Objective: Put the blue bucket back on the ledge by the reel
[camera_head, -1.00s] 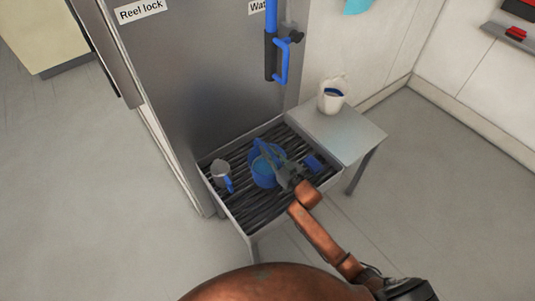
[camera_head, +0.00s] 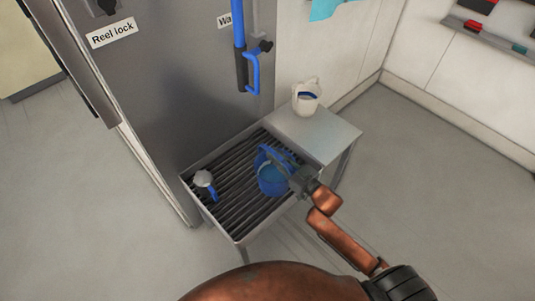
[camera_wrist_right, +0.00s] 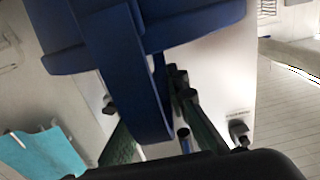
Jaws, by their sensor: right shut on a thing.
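The blue bucket (camera_head: 271,182) is over the right part of the slatted drip tray, with light blue contents showing inside. My right gripper (camera_head: 290,171) is shut on its raised handle. In the right wrist view the blue handle (camera_wrist_right: 135,85) runs down between the two fingers (camera_wrist_right: 165,140), and the bucket's body (camera_wrist_right: 205,25) fills the top. The bucket looks raised above the slats, but its underside is hard to judge. The metal side shelf (camera_head: 335,143) adjoins the tray. The reel itself is not identifiable; a "Reel lock" label (camera_head: 112,32) is on the metal cabinet. My left gripper is out of view.
A grey mug with a blue handle (camera_head: 204,180) stands on the left of the drip tray (camera_head: 235,215). A white jug (camera_head: 307,97) stands at the shelf's back corner; the shelf's front is clear. A blue-handled pipe (camera_head: 242,45) hangs above the tray.

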